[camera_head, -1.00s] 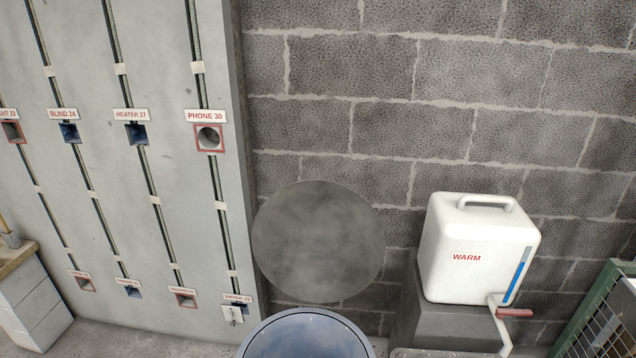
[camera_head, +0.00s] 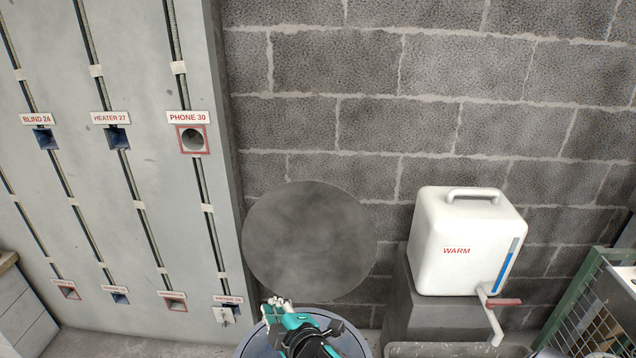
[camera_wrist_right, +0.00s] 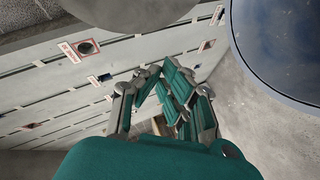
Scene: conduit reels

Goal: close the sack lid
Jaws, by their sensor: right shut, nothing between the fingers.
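The lid (camera_head: 310,238) is a round, dark grey disc standing raised, its face towards me, in front of the block wall. Its grey edge shows at the top of the right wrist view (camera_wrist_right: 115,8). Below it is the round sack container (camera_head: 248,348) with a blue-grey rim; the wrist view shows its round opening (camera_wrist_right: 285,40) at the right. My right gripper (camera_head: 276,303), teal and grey, is over the container's rim, just below the lid's lower edge, and is shut and empty. Whether it touches the lid cannot be told. My left gripper is not in view.
A white WARM water tank (camera_head: 465,245) with a tap stands on a grey block to the right. A green mesh frame (camera_head: 590,300) is at the far right. A panel with conduits and labelled boxes (camera_head: 115,180) stands at the left. Floor shows in front of the panel.

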